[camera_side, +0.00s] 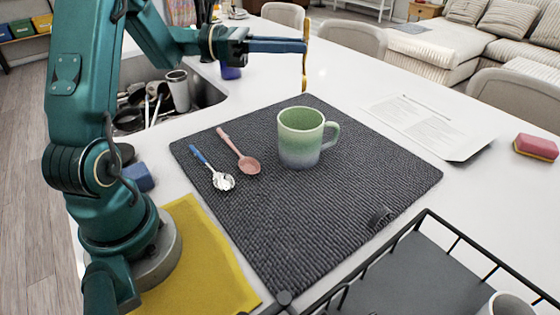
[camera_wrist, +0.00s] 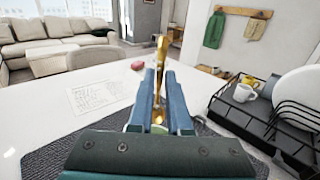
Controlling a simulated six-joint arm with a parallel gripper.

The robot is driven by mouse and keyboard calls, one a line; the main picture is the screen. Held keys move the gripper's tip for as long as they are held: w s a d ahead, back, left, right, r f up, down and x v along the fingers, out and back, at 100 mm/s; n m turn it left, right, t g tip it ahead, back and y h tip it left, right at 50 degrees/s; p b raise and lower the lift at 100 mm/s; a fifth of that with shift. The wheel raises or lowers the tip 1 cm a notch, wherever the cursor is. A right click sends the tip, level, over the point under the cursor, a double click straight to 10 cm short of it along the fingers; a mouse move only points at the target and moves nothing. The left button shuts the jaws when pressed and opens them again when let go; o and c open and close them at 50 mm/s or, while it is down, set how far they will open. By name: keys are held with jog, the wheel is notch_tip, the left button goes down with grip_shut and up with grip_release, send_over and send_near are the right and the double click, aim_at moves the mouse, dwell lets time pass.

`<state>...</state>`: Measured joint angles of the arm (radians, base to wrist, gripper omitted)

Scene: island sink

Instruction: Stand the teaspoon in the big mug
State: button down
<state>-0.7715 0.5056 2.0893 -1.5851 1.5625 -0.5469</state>
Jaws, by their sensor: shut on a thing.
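The big mug (camera_side: 300,145), green fading to blue-grey with its handle to the right, stands upright on the dark ribbed mat (camera_side: 290,235). My gripper (camera_side: 304,46) is shut on a gold teaspoon (camera_side: 304,72) and holds it nearly upright, above and behind the mug in the side view. The spoon's lower end is clear of the mug and mat. In the wrist view the gold teaspoon (camera_wrist: 161,48) shows between the fingers (camera_wrist: 160,78). Only a bit of the mug's green rim (camera_wrist: 140,127) shows there; the fingers hide the rest.
A blue-handled spoon (camera_side: 213,170) and a pink spoon (camera_side: 240,153) lie on the mat left of the mug. A sink (camera_side: 210,93) with dishes is at the left. A paper (camera_side: 420,122), a pink sponge (camera_side: 536,147) and a black dish rack (camera_side: 420,260) are right.

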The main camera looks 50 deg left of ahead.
notch_tip(320, 180, down, 11)
dwell(1.2)
jog(key=shift+f, duration=0.1)
jog(key=c, duration=0.8)
grip_release()
jog(key=v, duration=0.5)
jog(key=shift+s, duration=0.1)
